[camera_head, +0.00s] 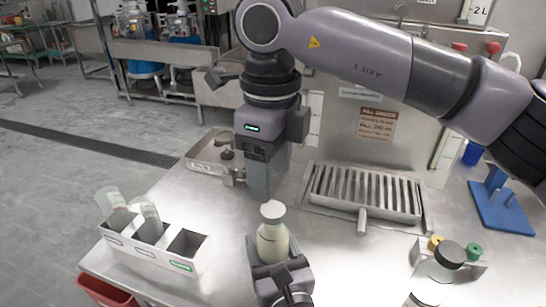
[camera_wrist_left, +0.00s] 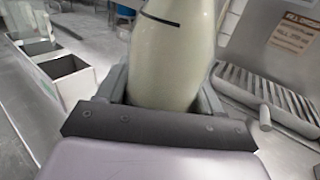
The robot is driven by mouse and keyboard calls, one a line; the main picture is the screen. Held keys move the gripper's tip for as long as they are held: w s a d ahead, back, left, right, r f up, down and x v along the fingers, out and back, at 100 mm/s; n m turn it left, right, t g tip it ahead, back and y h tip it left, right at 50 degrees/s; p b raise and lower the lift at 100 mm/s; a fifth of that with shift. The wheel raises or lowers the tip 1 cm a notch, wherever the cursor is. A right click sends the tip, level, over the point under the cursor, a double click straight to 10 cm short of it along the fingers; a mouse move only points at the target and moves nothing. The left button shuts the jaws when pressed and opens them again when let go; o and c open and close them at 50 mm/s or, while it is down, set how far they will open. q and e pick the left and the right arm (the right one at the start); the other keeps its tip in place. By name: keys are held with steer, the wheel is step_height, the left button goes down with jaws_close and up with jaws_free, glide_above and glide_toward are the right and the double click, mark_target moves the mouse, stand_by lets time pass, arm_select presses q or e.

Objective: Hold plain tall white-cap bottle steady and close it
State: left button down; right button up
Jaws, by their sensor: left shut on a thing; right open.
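The plain bottle (camera_head: 272,245) stands upright near the front middle of the steel table, with a pale cap (camera_head: 272,211) on its top. Whether the cap is fully seated cannot be told. My left gripper (camera_head: 277,262) is shut around the bottle's body from the front. In the left wrist view the pale, cream-filled bottle (camera_wrist_left: 172,55) sits between both fingers, its top out of frame. My right gripper (camera_head: 259,190) points down just behind and above the cap in the picture.
A slotted drain tray (camera_head: 365,192) lies behind right. A blue stand (camera_head: 502,205) is farther right.

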mark_target(273, 209)
steer(key=n, duration=0.7)
steer(key=shift+r+n, duration=0.2)
steer(key=shift+n, duration=0.2)
steer(key=n, duration=0.6)
steer(key=shift+r, duration=0.15)
steer(key=n, duration=0.3)
steer(key=shift+d+r, duration=0.1)
steer(key=n, duration=0.4)
steer(key=shift+r+n, duration=0.1)
steer(key=shift+n, duration=0.3)
steer(key=n, duration=0.6)
steer(key=shift+r+n, duration=0.2)
steer(key=shift+n, duration=0.1)
steer(key=shift+f, duration=4)
